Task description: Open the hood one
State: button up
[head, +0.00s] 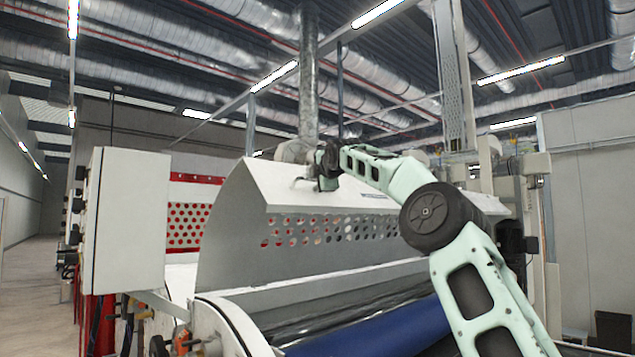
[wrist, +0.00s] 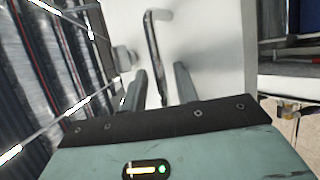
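The hood (head: 300,245) is a pale grey curved cover with rows of round holes, above a blue roller (head: 365,330) in the head view. It stands raised, with a gap between its lower edge and the roller. The fingers do not visibly close on the bar. In the head view my gripper is small and partly hidden.
A white cabinet (head: 130,220) stands left of the hood, with a red perforated panel (head: 190,215) behind. My arm reaches across the hood's right part. Machine columns stand at the right; open floor (head: 35,285) lies at the far left.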

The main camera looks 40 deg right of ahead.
jog(key=shift+f, duration=0.2)
jog(key=shift+s+b, duration=0.25)
jog(key=shift+b, duration=0.15)
jog(key=b+v, duration=0.9)
jog(key=v, duration=0.8)
jog(key=shift+r, duration=0.3)
jog(key=shift+w+f, duration=0.1)
